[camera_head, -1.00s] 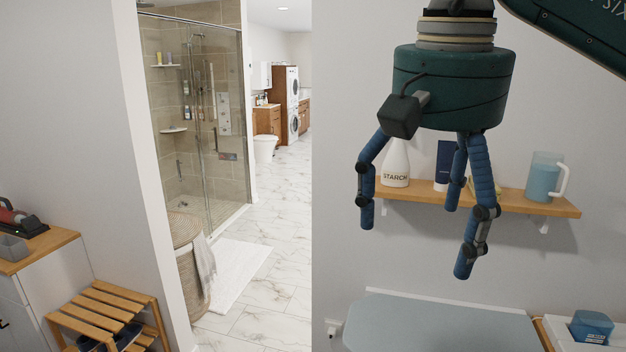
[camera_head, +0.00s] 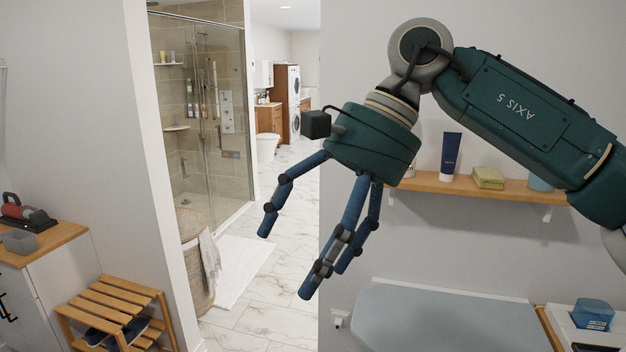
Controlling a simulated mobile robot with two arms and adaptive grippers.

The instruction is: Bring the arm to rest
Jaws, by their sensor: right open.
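My right gripper (camera_head: 290,262) hangs in the middle of the head view, its blue fingers spread apart and pointing down and a little left. It is open and holds nothing. Its dark green arm (camera_head: 525,118) comes in from the right and bends at a grey joint above the gripper. The gripper is in front of the wall edge and the doorway floor, touching nothing that I can see. My left gripper is not in view.
A wooden shelf (camera_head: 430,186) on the wall carries a dark blue tube (camera_head: 451,156) and a folded yellow-green cloth (camera_head: 488,178). An ironing board (camera_head: 440,322) is below. A slatted wooden rack (camera_head: 115,305) and laundry basket (camera_head: 196,262) stand left.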

